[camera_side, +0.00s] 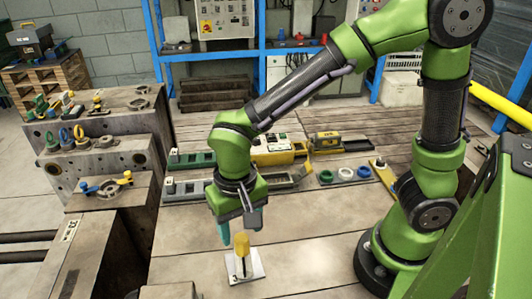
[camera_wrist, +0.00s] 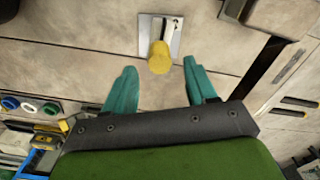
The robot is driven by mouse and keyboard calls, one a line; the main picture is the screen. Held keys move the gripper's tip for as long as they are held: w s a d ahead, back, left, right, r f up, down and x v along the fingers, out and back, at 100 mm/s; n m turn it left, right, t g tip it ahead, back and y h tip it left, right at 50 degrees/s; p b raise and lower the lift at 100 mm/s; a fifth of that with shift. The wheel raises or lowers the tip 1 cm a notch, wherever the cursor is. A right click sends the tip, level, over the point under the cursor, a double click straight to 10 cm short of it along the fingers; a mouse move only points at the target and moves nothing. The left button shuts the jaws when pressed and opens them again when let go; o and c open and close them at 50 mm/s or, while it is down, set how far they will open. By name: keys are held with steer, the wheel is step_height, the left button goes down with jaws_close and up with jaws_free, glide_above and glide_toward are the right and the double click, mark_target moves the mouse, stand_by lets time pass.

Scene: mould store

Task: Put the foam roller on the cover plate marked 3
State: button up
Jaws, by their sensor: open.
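My gripper (camera_side: 241,232) has teal fingers pointing down, just above and around the roller's top. In the wrist view my gripper (camera_wrist: 160,72) is open, with the roller between and slightly beyond the fingertips, and a gap on both sides.
Long trays (camera_side: 230,183) with yellow and green parts lie behind my gripper. Blue, white and green rings (camera_side: 345,174) lie to the right of them. Stepped metal blocks (camera_side: 95,150) with small coloured parts stand at the left. The bench around the pale plate is clear.

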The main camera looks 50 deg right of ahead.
step_height(320, 180, up, 6)
steer(key=r, duration=0.1)
steer(key=s+d+r+t+y, duration=0.1)
steer(key=d+r+t, duration=0.2)
steer(key=d, duration=0.4)
steer(key=s+d+r+t+y, duration=0.1)
steer(key=s+d+r+t, duration=0.1)
steer(key=d, duration=0.6)
steer(key=shift+s+r+n+t, duration=0.2)
steer(key=shift+r+n+t, duration=0.1)
steer(key=shift+r+t, duration=0.65)
steer(key=shift+f, duration=0.2)
